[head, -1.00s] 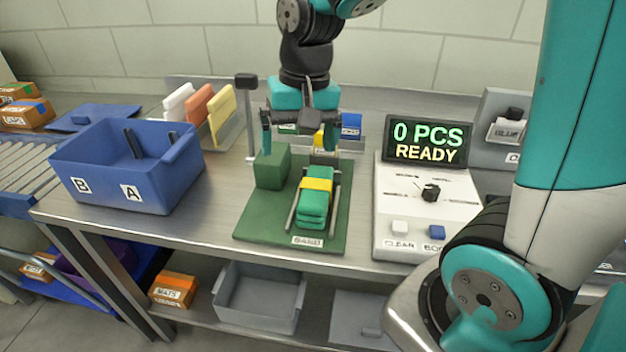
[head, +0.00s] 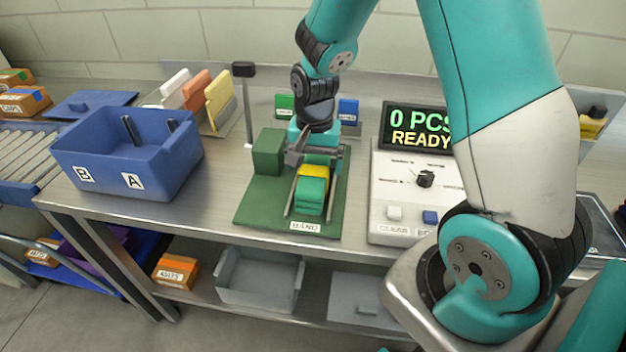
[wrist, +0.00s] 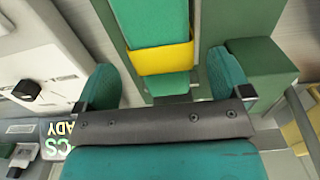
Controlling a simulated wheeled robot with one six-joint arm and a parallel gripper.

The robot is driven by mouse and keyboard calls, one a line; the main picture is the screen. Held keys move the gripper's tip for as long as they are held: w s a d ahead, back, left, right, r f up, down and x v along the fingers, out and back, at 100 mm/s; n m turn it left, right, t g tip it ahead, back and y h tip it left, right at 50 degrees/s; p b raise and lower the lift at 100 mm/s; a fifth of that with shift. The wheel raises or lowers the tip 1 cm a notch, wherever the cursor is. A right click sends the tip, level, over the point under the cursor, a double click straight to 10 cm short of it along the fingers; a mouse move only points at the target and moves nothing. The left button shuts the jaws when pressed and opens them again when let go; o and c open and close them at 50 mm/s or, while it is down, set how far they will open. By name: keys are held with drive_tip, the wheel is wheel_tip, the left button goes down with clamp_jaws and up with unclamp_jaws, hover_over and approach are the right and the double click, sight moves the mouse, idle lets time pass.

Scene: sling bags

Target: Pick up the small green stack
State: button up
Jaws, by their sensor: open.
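The small green stack (head: 310,192) has a yellow band (head: 315,171) around it and lies between two metal rails on a green base plate (head: 258,207). It also shows in the wrist view (wrist: 150,20), with its band across it. My gripper (head: 315,152) is at the far end of the stack, above it. In the wrist view my gripper (wrist: 158,82) is open, one finger on each side of the stack's line. The fingers are apart from the stack, and nothing is held. The stack's far end is partly hidden by my gripper.
A green block (head: 268,152) stands on the plate left of the stack. A blue bin (head: 125,160) marked A and B is at left. A control box (head: 405,205) with a display reading "0 PCS READY" (head: 415,130) is at right. A thin post (head: 246,110) rises behind the block.

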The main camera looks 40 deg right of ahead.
sight(313, 171)
drive_tip(key=shift+a+f+p, duration=0.1)
drive_tip(key=shift+f+p, duration=0.35)
drive_tip(key=shift+f, duration=1.95)
drive_tip(key=c, duration=1.2)
drive_tip(key=shift+r, duration=0.1)
